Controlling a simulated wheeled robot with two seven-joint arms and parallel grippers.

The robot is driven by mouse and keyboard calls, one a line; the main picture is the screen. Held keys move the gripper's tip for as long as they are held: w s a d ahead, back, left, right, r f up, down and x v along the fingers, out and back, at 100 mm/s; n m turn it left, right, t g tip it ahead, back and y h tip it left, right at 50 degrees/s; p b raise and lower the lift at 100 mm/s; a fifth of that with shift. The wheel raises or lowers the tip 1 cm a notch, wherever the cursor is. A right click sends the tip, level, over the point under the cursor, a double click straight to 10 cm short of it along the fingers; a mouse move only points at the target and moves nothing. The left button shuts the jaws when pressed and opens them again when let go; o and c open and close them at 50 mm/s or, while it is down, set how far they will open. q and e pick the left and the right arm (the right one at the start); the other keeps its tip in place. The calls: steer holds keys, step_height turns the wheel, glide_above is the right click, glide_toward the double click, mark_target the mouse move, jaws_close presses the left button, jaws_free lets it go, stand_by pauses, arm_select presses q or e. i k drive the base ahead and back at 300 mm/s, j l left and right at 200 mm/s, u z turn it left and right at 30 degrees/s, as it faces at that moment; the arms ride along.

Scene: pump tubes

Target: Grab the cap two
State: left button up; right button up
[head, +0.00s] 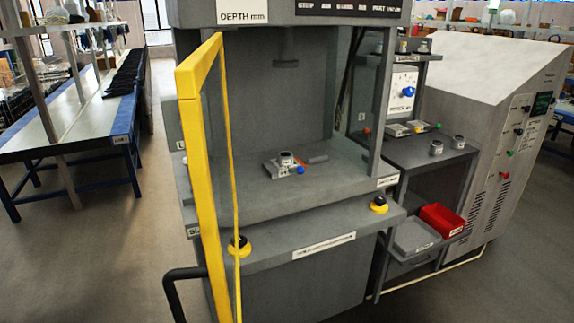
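Several small grey cylindrical pieces that look like caps show in the head view; which one is cap two I cannot tell. Two stand apart on the side table at the right, a left piece (436,148) and a right piece (459,142). Another grey cylinder (287,158) sits on a small fixture (271,169) with a blue knob inside the grey press machine (345,185). More small pieces (424,46) stand on the upper shelf, too small to make out. Neither of my grippers is in view.
A yellow-framed door (207,180) stands open at the machine's left front. Black-and-yellow buttons (379,205) sit on the front ledge. A red bin (441,219) and a grey tray (415,236) are on the lower shelf. A grey control cabinet (492,130) stands right.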

mark_target(282, 161)
steer(key=l+u, duration=0.35)
steer(key=l, duration=0.75)
steer(key=i+l+u, duration=0.25)
steer(key=i+l, duration=0.2)
steer(key=l, duration=0.3)
steer(key=i+l+u, duration=0.15)
steer(key=l, duration=0.25)
steer(key=i+l, duration=0.2)
steer(key=i, duration=0.15)
steer(key=u, duration=0.05)
